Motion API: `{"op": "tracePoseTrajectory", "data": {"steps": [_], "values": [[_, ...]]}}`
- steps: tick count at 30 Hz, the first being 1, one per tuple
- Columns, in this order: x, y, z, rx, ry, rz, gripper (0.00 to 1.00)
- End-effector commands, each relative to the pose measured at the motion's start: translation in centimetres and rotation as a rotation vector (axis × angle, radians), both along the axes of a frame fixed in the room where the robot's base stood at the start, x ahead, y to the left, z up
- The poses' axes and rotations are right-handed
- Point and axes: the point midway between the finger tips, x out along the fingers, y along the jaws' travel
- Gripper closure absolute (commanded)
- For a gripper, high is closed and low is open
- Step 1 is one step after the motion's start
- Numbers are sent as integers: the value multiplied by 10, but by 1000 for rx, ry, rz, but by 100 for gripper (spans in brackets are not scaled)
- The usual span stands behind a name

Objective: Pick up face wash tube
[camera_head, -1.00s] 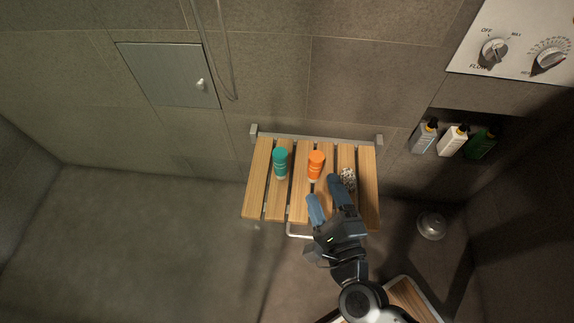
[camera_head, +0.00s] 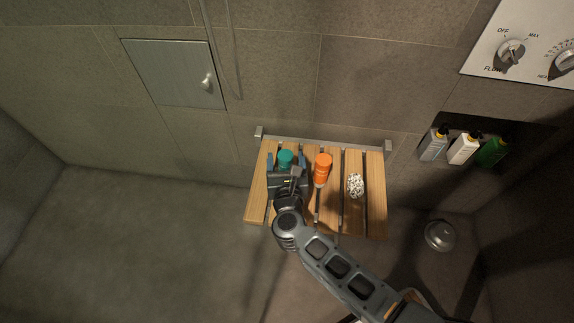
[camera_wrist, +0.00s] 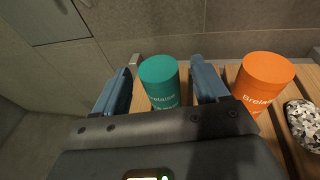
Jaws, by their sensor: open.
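A teal tube (camera_head: 286,158) stands upright on the slatted wooden shelf seat, towards its left side. My gripper (camera_head: 286,160) is open, with one blue finger on each side of the teal tube. In the wrist view the teal tube (camera_wrist: 160,82) stands between the two fingers, with gaps left and right; its lower part is hidden by my gripper. An orange tube (camera_head: 322,168) stands just to the right, outside the right finger; it also shows in the wrist view (camera_wrist: 262,82). The printing is too small to tell which is face wash.
A black-and-white speckled object (camera_head: 355,186) lies on the wooden seat (camera_head: 376,205) to the right. Several bottles stand in a wall niche (camera_head: 520,130). The tiled wall and a metal rail (camera_head: 340,143) are close behind the seat.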

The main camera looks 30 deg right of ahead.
Motion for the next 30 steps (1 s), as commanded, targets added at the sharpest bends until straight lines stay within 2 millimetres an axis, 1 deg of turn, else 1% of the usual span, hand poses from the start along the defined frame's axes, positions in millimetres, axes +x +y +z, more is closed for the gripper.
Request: {"op": "tracePoseTrajectory", "data": {"steps": [1, 6, 9, 15, 30], "values": [[8, -4, -2, -1, -2, -2, 26], [25, -11, -6, -1, 0, 0, 26], [28, -13, -7, -1, 0, 0, 26], [28, -13, -7, -2, 1, 0, 26], [28, -13, -7, -2, 1, 0, 74]]}}
